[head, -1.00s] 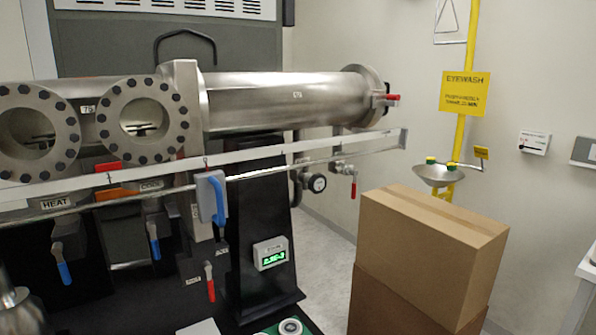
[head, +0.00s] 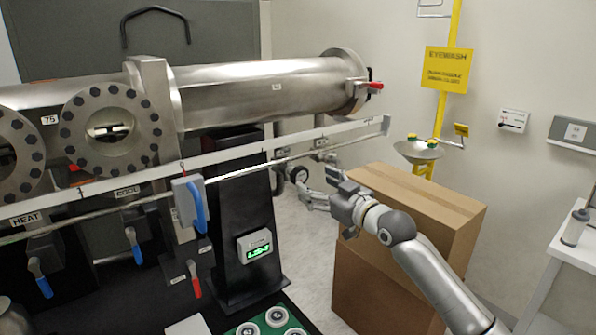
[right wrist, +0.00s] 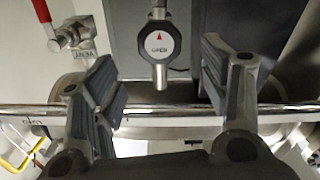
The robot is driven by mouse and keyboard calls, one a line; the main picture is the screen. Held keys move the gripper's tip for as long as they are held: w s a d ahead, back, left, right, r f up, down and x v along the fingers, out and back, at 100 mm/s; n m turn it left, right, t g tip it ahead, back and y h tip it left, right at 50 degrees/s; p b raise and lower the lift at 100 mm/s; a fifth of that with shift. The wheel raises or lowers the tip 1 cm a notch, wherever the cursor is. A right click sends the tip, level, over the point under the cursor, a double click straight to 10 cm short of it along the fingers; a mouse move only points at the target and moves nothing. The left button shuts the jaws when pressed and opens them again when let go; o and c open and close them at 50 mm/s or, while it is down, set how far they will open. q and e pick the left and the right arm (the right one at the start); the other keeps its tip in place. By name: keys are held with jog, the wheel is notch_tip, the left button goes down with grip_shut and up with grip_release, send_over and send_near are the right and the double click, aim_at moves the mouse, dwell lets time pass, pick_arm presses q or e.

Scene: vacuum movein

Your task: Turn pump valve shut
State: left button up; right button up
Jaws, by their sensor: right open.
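A round-faced valve knob with a red arrow and the word OPEN (right wrist: 158,42) shows in the right wrist view on a grey stem. In the head view a round dial (head: 299,174) sits on the piping under the steel cylinder, and it appears to be the same part. My right gripper (head: 318,186) is open and empty, just right of this dial. In the right wrist view its two fingers stand on either side of the knob, with gaps on both sides and no visible contact. My left gripper is not in view.
A steel rail (right wrist: 185,108) crosses between the fingers in the wrist view. Cardboard boxes (head: 405,225) stand under my right forearm. A long rail (head: 250,150) runs before the pump. Blue-handled valves hang at left.

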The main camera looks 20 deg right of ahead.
aim_at(301, 176)
jog(key=p+x, duration=0.1)
jog(key=x, duration=0.4)
jog(key=shift+w+a+r, duration=0.1)
jog(key=shift+w, duration=0.1)
jog(key=shift+p+x, duration=0.35)
jog(key=shift+x, duration=0.8)
jog(key=shift+c, duration=0.4)
jog(key=c, duration=0.9)
